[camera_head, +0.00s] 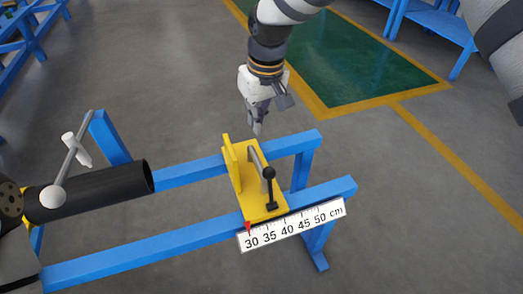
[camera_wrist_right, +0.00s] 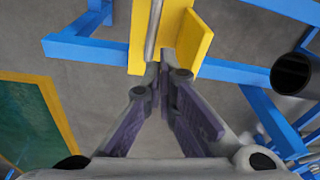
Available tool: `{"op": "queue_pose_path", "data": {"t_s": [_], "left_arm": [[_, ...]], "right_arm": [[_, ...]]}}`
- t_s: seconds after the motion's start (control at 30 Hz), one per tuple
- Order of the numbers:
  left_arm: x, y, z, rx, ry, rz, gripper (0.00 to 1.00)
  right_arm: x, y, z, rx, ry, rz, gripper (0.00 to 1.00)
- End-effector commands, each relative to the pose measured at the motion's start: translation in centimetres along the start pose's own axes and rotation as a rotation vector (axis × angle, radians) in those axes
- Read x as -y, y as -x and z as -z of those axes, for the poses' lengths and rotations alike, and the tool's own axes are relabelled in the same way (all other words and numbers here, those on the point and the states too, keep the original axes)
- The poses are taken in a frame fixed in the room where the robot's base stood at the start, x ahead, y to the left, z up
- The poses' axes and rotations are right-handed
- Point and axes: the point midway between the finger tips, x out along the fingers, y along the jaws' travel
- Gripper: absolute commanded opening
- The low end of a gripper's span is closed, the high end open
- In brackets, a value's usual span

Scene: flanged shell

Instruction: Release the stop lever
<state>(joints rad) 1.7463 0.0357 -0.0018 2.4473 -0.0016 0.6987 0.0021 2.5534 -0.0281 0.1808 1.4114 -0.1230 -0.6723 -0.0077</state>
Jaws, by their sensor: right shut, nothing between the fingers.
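The stop is a yellow carriage (camera_head: 262,195) with an upright plate, sitting across two blue rails. Its black lever (camera_head: 269,187) has a ball knob and stands roughly upright at the near end of the carriage. A grey rod (camera_head: 256,161) lies along the carriage beside the plate. My right gripper (camera_head: 257,130) is shut and empty, pointing down just beyond the far end of the carriage. In the right wrist view its closed fingertips (camera_wrist_right: 166,78) are close to the yellow carriage (camera_wrist_right: 193,42) and the grey rod (camera_wrist_right: 153,30); contact cannot be told. My left gripper is not in view.
A blue rail frame (camera_head: 150,262) carries a white ruler (camera_head: 292,224), with a red pointer (camera_head: 248,227) near 30. A black tube (camera_head: 100,190) lies at the left by a white-handled lever (camera_head: 77,150). Open floor surrounds the frame on the right.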

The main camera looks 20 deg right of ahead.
Motion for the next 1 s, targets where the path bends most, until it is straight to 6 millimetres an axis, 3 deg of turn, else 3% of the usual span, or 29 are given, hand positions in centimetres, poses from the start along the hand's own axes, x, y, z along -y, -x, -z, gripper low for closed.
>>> {"op": "queue_pose_path", "data": {"t_s": [0.17, 0.27, 0.7, 0.8, 1.0], "left_arm": [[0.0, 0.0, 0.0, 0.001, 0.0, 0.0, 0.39], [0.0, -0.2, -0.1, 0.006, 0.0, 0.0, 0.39], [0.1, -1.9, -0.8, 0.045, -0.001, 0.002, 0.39], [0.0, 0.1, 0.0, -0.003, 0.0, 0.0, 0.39], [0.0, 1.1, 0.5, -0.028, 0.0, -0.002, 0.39]], "right_arm": [[0.0, -0.2, 0.0, 0.001, 0.0, 0.0, 0.0], [0.0, -1.3, -0.1, 0.005, -0.001, 0.001, 0.0], [0.0, -10.8, -0.2, 0.005, -0.001, 0.001, 0.0], [0.0, -8.6, -1.7, -0.008, 0.001, -0.003, 0.0], [0.0, -8.4, -3.5, -0.006, 0.0, -0.001, 0.0]]}}
